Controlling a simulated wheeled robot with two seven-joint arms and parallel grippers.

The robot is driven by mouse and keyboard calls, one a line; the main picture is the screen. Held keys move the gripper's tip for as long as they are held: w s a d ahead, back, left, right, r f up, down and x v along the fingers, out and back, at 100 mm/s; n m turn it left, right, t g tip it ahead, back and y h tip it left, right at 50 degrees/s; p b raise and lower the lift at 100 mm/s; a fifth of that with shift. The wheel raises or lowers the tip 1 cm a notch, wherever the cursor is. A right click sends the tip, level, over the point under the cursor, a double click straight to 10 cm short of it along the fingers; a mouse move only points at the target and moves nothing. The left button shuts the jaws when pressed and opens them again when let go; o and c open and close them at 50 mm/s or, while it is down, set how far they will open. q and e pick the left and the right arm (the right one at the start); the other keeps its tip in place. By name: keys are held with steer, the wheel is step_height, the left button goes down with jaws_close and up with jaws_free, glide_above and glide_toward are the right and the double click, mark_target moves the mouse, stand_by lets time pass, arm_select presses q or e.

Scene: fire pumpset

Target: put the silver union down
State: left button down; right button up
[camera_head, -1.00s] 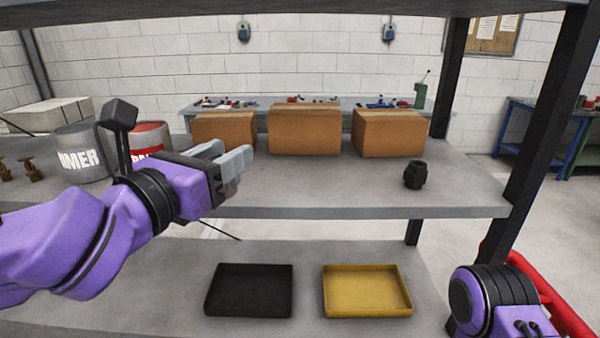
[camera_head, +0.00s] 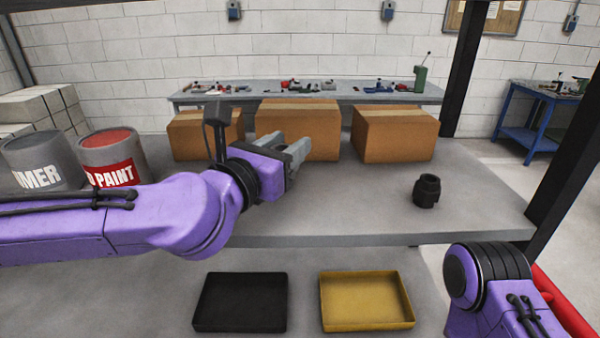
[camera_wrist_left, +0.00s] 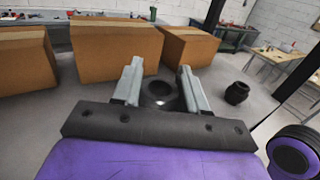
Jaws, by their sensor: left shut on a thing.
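My left gripper (camera_head: 297,152) reaches over the upper shelf from the left, in front of the middle cardboard box. The union is hidden behind the fingers and wrist in the head view. I cannot tell its exact height above the shelf. A black fitting (camera_head: 427,190) stands on the shelf to the right, apart from the gripper; it also shows in the left wrist view (camera_wrist_left: 238,93). My right gripper is out of view.
Cardboard boxes (camera_head: 395,135) stand along the back of the upper shelf (camera_head: 350,205). Paint cans (camera_head: 110,160) stand at the left. A black tray (camera_head: 240,302) and a yellow tray (camera_head: 366,300) lie empty below. Bare shelf surrounds the black fitting. A dark post (camera_head: 570,150) rises at the right.

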arm_select(q)
steer(key=f, duration=0.2)
steer(key=w+d+f, duration=0.1)
steer(key=f, duration=0.1)
steer(key=w+d+f, duration=0.1)
steer(key=f, duration=0.1)
steer(key=shift+f, duration=0.3)
steer(key=shift+w, duration=0.1)
steer(key=shift+f, duration=0.1)
